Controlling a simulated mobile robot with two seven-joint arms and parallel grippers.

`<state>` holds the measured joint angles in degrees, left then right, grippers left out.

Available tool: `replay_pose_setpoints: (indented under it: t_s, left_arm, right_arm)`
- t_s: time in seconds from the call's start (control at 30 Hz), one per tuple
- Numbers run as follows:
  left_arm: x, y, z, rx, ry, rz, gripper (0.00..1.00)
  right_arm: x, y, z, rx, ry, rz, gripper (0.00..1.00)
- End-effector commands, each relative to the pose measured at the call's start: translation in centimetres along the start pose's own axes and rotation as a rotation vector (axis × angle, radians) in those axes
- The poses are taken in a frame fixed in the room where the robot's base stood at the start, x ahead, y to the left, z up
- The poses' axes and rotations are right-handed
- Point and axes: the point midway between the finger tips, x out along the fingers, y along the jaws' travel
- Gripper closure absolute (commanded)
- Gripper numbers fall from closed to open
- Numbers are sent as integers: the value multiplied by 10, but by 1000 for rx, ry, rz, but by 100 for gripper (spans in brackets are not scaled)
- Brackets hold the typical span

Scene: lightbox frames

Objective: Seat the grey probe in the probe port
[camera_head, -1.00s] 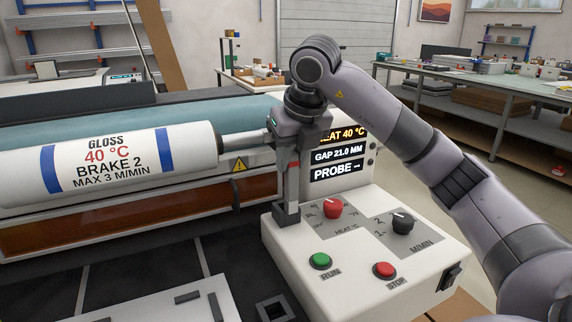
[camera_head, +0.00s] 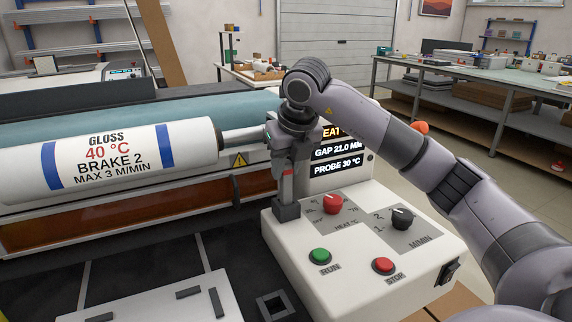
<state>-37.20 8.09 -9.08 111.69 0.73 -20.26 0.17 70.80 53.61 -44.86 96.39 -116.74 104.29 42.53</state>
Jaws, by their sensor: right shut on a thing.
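My right gripper (camera_head: 288,178) is shut on the grey probe (camera_head: 287,188), which shows a small red mark and stands about upright. Gripper and probe are over the dark grey block of the probe port (camera_head: 286,210) at the back left corner of the white control box (camera_head: 290,240). The probe's lower end goes down to the port, and its tip is hidden there. The probe line on the display (camera_head: 338,165) reads 30 °C. My left gripper is not in view.
On the control box are a red heat knob (camera_head: 333,204), a dark speed knob (camera_head: 402,218), a green run button (camera_head: 320,256) and a red stop button (camera_head: 383,265). The laminator's white roll (camera_head: 110,165) lies close on the left. My right arm spans the right side.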

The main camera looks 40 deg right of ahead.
Motion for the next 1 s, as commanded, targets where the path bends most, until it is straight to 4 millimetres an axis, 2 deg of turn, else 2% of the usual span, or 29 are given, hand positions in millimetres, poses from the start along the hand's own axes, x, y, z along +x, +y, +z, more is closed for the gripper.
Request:
replay_pose_setpoints:
  t_s: [0.03,0.1,0.37,0.53,0.67,0.9,1.0]
  left_arm:
    - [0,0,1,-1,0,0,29]
    - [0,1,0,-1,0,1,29]
    - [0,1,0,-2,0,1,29]
    - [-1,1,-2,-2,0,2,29]
    - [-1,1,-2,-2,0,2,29]
    - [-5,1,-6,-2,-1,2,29]
    - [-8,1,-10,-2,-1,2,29]
  right_arm:
    - [1,0,-1,0,0,0,66]
    - [1,0,0,0,0,0,47]
    - [0,0,0,0,1,0,47]
    - [-10,0,2,0,-1,0,47]
    - [-34,0,2,1,-5,1,47]
    - [-90,0,3,0,-4,0,47]
    - [-106,0,3,0,-3,-1,47]
